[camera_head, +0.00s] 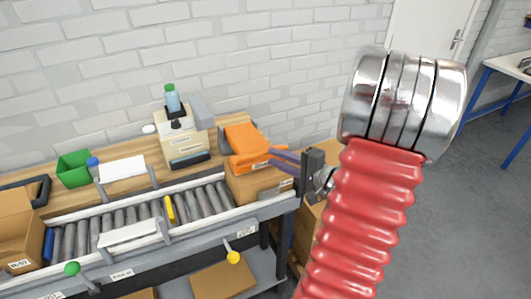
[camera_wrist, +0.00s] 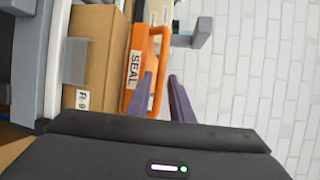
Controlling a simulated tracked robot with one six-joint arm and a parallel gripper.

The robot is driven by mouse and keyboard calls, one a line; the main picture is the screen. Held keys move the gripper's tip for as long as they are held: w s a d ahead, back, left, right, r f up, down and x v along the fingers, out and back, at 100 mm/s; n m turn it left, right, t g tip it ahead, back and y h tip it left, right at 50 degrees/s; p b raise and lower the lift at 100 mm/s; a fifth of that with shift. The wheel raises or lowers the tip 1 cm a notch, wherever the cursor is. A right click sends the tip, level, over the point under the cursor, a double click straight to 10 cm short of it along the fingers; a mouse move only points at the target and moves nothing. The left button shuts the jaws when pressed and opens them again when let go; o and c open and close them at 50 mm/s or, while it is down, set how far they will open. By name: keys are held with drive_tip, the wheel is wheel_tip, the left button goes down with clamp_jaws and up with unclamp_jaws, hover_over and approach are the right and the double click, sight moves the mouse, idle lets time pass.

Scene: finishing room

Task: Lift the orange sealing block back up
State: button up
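The orange sealing block (camera_head: 243,141) rests tilted on top of a cardboard box (camera_head: 258,186) at the right end of the conveyor. In the wrist view the block (camera_wrist: 138,52) shows a "SEAL" label and a looped handle (camera_wrist: 164,50). My gripper (camera_head: 271,157) reaches in from the right, its purple fingers at the block's handle. In the wrist view my gripper (camera_wrist: 161,76) has its fingers apart, with the handle's outer bar between the tips. I see a gap beside the bar, but contact with one finger cannot be told.
The roller conveyor (camera_head: 120,218) runs left from the box. A beige machine (camera_head: 180,143) with a bottle and a green bin (camera_head: 73,168) stand on the wooden bench behind. A white brick wall (camera_head: 270,50) is close behind. Open floor lies to the right.

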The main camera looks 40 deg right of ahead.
sight(266, 153)
drive_tip(key=shift+x, duration=2.75)
drive_tip(key=shift+c, duration=0.2)
clamp_jaws()
drive_tip(key=shift+s+d, duration=0.1)
drive_tip(key=shift+d, duration=0.1)
